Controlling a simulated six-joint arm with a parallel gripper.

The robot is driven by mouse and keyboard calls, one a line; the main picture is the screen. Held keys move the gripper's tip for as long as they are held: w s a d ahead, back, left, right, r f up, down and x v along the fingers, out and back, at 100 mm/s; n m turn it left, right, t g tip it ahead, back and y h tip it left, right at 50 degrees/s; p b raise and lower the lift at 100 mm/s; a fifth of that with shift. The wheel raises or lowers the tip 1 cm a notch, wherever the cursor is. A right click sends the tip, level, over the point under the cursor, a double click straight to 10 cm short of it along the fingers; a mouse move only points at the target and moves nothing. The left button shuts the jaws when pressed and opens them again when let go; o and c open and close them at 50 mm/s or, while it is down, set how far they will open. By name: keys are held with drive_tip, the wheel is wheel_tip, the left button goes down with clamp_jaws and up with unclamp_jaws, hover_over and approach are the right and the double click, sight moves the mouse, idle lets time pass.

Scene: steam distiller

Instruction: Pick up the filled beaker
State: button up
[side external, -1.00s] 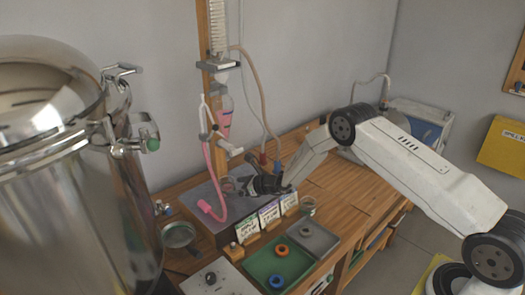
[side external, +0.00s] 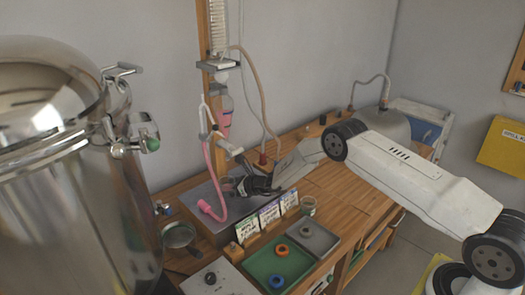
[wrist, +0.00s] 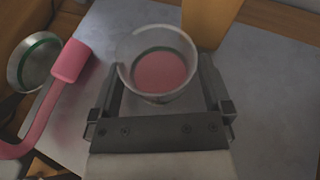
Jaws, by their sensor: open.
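The filled beaker (wrist: 158,72) is clear, with pink liquid in it, and stands on the grey platform (wrist: 110,30). In the side view only part of the beaker (side external: 227,184) shows beside my gripper (side external: 240,186). In the wrist view my gripper (wrist: 160,85) is open, with one finger on each side of the beaker. I cannot tell whether either finger touches the glass.
A pink hose (side external: 207,185) hangs left of the beaker, below the wooden stand (side external: 206,80). Small cards (side external: 269,212) stand in front of the platform.

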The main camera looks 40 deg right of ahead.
clamp_jaws()
drive_tip(key=shift+r, duration=0.4)
idle(0.4)
drive_tip(key=shift+r, duration=0.45)
drive_tip(key=s+d, duration=0.4)
drive_tip(key=s, duration=0.5)
drive_tip(key=s+d, duration=0.4)
drive_tip(key=s, duration=0.6)
drive_tip(key=s+d, duration=0.4)
drive_tip(key=s, duration=0.6)
drive_tip(key=shift+d, duration=0.4)
drive_tip(key=shift+s, duration=0.15)
idle(0.9)
